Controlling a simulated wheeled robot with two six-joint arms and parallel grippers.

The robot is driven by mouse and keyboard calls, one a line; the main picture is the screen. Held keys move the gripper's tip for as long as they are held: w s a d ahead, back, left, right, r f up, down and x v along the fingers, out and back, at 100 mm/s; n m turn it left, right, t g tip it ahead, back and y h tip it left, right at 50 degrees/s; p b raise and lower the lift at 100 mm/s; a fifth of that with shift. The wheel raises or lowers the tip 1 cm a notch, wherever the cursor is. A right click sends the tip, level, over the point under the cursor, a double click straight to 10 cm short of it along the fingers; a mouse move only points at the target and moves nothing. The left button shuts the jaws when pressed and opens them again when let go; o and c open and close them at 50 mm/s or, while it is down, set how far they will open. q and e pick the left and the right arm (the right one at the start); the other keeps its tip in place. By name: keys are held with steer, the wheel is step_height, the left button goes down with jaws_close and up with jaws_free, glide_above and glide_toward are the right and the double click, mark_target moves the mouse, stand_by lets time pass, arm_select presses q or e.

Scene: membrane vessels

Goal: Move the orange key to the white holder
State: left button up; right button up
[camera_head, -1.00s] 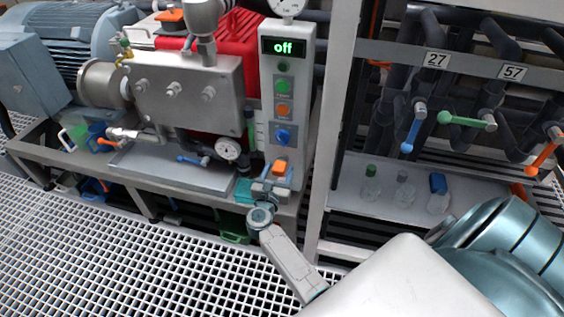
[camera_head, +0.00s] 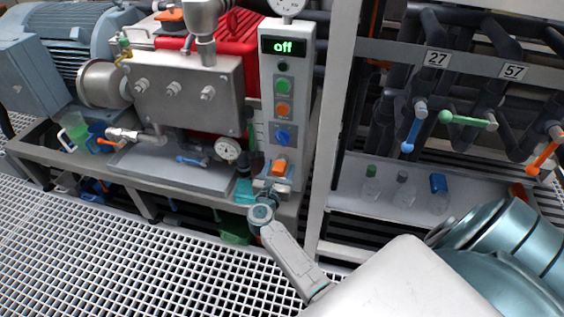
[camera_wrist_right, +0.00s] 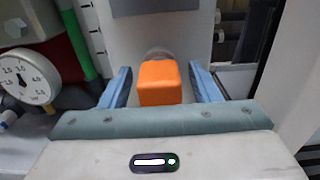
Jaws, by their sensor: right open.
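The orange key (camera_head: 280,166) is a small block low on the front of the grey control panel, below the blue knob. In the right wrist view the orange key (camera_wrist_right: 160,84) sits between the two blue fingers of my right gripper (camera_wrist_right: 160,76), with a gap on each side. My right gripper (camera_head: 271,183) is open, close to the panel's foot. Whether the fingertips reach past the key's front face is hard to tell. I cannot make out a white holder with certainty. My left gripper is not in view.
The panel (camera_head: 287,55) reads "off" and carries several buttons. A pressure gauge (camera_head: 228,149) is close on the left. An upright grey post (camera_head: 329,130) stands on the right. Bottles (camera_head: 405,193) stand on a shelf beyond it. The grating floor in front is clear.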

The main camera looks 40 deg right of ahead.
mark_target(277, 174)
stand_by(0.4)
steer(key=shift+c, duration=0.5)
steer(key=c, duration=1.1)
jaws_close()
steer(key=shift+s+a+f, duration=0.1)
steer(key=shift+a, duration=0.05)
steer(key=shift+b+v, duration=0.35)
steer(key=shift+v, duration=2.45)
